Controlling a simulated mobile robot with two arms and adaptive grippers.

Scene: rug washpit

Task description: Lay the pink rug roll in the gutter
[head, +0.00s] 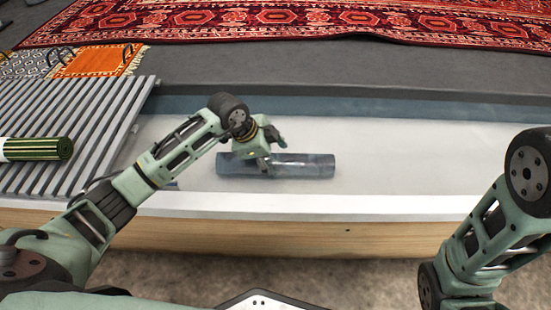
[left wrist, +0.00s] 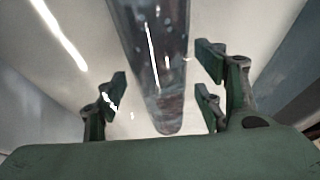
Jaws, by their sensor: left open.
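A shiny, glassy blue-grey roll (head: 306,166) lies lengthwise in the pale, long trough (head: 420,165), which looks like the gutter. No pink shows on the roll, so I cannot tell if it is the pink rug roll. In the left wrist view the roll (left wrist: 150,40) runs between the fingers of the open left gripper (left wrist: 163,88), with a gap on both sides. A reddish patch shows near its lower end. My right gripper is out of the head view.
A grey slatted rack (head: 75,115) covers the trough's left end, with a green striped roll (head: 45,149) on it. A wooden front board (head: 350,240) edges the trough. A red patterned rug (head: 300,20) and an orange mat (head: 98,62) lie behind. The trough's right side is clear.

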